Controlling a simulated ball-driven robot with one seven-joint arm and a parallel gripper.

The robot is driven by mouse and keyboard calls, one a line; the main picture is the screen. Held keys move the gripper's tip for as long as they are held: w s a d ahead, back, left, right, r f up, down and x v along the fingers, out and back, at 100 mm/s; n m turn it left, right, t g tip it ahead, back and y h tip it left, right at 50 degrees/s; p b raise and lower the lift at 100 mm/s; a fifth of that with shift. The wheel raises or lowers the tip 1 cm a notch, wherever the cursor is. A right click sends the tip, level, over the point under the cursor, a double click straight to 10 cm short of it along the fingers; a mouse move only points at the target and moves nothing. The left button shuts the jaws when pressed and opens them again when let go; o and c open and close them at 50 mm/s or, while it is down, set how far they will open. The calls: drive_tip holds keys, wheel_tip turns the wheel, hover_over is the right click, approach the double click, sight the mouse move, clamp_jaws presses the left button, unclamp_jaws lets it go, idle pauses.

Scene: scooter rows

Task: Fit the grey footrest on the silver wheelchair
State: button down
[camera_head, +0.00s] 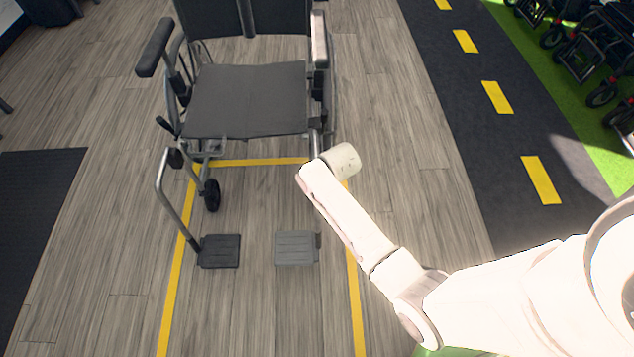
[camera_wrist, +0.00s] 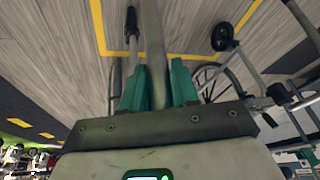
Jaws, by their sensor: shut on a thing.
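The silver wheelchair (camera_head: 248,100) has a dark seat and stands at the top of the head view. Its dark left-hand footrest (camera_head: 220,251) hangs on a silver tube. The grey footrest (camera_head: 297,248) shows as a flat plate beside it, level with it. My arm covers the grey footrest's upper part in the head view. In the wrist view my gripper (camera_wrist: 158,85) has its green fingers closed on the footrest's grey tube (camera_wrist: 152,40). Whether the tube's upper end touches the chair frame is hidden.
A yellow line (camera_head: 175,290) marks a bay on the wood floor around the footrests. A black mat (camera_head: 38,230) lies at the left. A dark lane with yellow dashes (camera_head: 541,180) runs down the right, and more wheeled chairs (camera_head: 590,45) stand on green beyond it.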

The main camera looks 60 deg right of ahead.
drive_tip(key=shift+f+b, duration=0.85)
drive_tip(key=shift+f, duration=0.55)
drive_tip(key=c, duration=0.8)
unclamp_jaws()
drive_tip(key=shift+f, duration=0.1)
drive_tip(key=p+v, duration=0.3)
drive_tip(key=v, duration=0.7)
drive_tip(key=shift+s+r, duration=0.2)
drive_tip(key=shift+r, duration=0.15)
